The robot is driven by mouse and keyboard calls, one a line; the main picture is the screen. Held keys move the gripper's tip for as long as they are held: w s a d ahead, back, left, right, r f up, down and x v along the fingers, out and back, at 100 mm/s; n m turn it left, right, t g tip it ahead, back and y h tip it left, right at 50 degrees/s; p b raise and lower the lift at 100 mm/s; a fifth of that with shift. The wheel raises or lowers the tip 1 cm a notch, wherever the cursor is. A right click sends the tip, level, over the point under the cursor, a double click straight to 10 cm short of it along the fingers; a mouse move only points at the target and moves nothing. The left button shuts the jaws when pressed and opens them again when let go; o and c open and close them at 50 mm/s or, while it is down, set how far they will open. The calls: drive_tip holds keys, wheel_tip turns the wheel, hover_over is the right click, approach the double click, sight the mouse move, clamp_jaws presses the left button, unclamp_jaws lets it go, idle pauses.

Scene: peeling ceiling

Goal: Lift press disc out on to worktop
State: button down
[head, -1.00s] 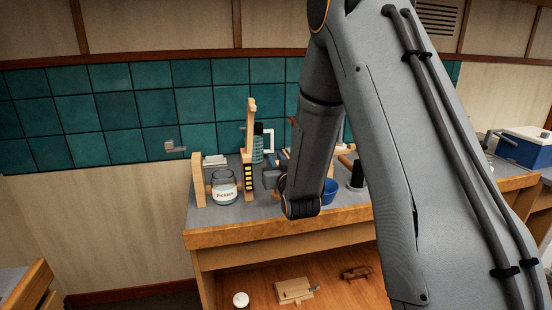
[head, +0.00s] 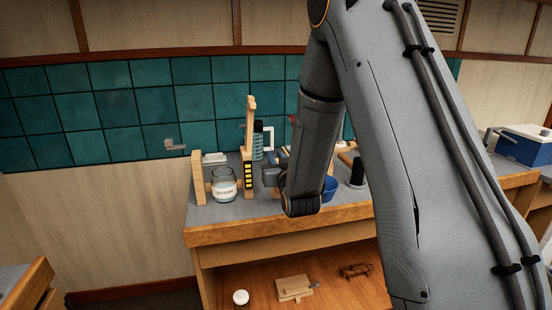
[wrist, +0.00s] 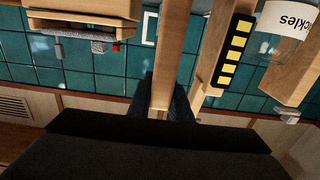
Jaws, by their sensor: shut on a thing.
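A clear jar (head: 224,187) with a white pickles label stands on the worktop (head: 290,214); its label also shows in the wrist view (wrist: 283,18). Beside it is a wooden press frame, with a short post (head: 198,179) on the left and an upright post bearing a yellow-and-black strip (head: 248,177). A tall wooden piece (head: 250,122) rises above that post. My gripper (head: 269,176) is right of the strip, partly hidden by my arm. In the wrist view, its dark fingers (wrist: 165,108) are shut on a wooden bar (wrist: 171,65). I cannot make out the press disc.
A blue cup (head: 329,189) and a black cylinder (head: 357,174) stand to the right, close to my arm. The front strip of worktop is clear. A shelf below holds a wooden block (head: 294,289).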

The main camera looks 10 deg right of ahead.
drive_tip(key=shift+f, duration=0.15)
drive_tip(key=shift+f+b, duration=1.25)
drive_tip(key=shift+f, duration=0.15)
drive_tip(key=shift+f+b, duration=0.3)
drive_tip(key=shift+f, duration=0.05)
drive_tip(key=c, duration=1.5)
unclamp_jaws()
drive_tip(key=shift+c, duration=0.2)
drive_tip(key=shift+s, duration=0.1)
drive_tip(key=s+b, duration=0.1)
drive_tip(key=s, duration=0.6)
drive_tip(key=shift+s+b, duration=0.3)
drive_tip(key=shift+b, duration=0.1)
